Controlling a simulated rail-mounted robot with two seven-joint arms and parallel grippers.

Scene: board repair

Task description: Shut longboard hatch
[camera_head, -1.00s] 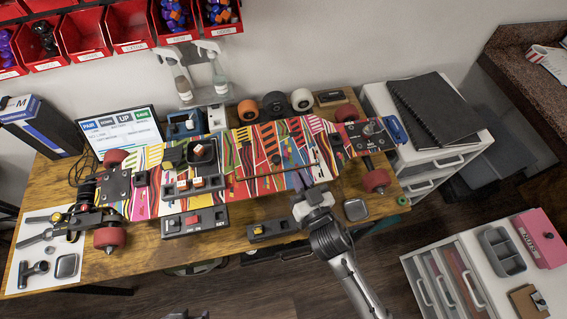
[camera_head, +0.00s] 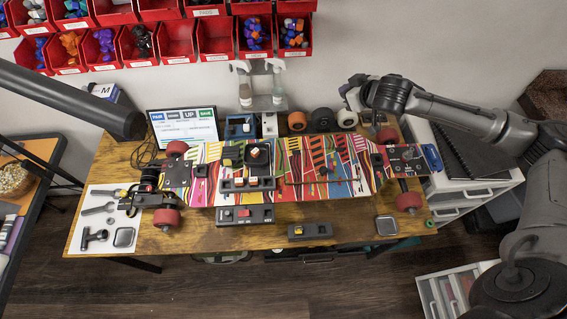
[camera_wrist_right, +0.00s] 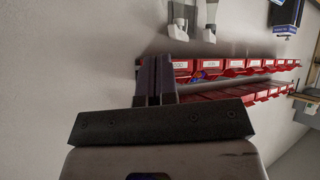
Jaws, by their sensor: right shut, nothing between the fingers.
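The longboard (camera_head: 212,190) lies across the workbench with its multicoloured patterned deck facing up and red wheels at both ends. A thin dark bar (camera_head: 318,181) runs along the right half of the deck, where the hatch seems to be. The panel looks flat there, but I cannot tell whether it is fully shut. My right gripper (camera_head: 350,97) is above the back right of the bench, clear of the board. In the right wrist view its fingers (camera_wrist_right: 155,80) are together and empty, facing the wall. My left gripper is out of view.
Black and orange spare wheels (camera_head: 322,119) stand behind the board, near my right gripper. Red bins (camera_head: 177,38) hang on the wall. Small black switch boxes (camera_head: 245,215) lie along the front. A white drawer unit (camera_head: 468,188) stands at right.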

